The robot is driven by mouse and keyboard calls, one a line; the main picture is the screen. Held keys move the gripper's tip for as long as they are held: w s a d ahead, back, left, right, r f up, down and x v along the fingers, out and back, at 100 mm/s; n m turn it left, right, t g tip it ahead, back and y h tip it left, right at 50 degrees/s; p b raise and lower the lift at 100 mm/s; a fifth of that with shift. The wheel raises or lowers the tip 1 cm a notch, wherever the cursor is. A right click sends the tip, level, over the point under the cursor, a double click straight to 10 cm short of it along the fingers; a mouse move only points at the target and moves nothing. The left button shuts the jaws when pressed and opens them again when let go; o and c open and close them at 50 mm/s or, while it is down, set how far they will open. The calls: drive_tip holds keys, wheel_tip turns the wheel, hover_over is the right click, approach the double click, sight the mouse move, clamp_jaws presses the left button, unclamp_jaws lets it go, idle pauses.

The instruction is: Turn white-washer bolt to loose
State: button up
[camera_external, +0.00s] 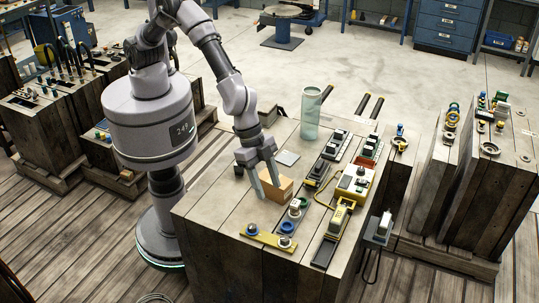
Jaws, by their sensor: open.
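My gripper (267,190) is above the wooden block table (215,205), its two fingers apart and pointing down. A tan box (280,190) is just right of and behind the fingers, close to them; whether they touch cannot be told. A small bolt with a pale washer (295,204) stands right of the gripper, apart from it; it looks like the white-washer bolt, but it is too small to be sure. A blue-washer bolt (287,228) is in front of it. Another bolt (252,228) sits on a yellow bar (268,237) at the front.
A green-tinted clear cylinder (311,112) stands at the back of the table. Dark strips with parts (326,252) and a yellow-white device (352,185) lie to the right. A grey boxlike device (379,232) hangs at the right edge. The left front of the tabletop is clear.

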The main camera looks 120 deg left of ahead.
sight(285, 238)
drive_tip(key=b+x, duration=0.4)
drive_tip(key=x, duration=1.3)
drive_tip(key=shift+w+d+f+b, duration=0.1)
drive_tip(key=shift+f+b, duration=0.15)
drive_tip(key=shift+b, duration=0.05)
drive_tip(key=shift+c, duration=0.5)
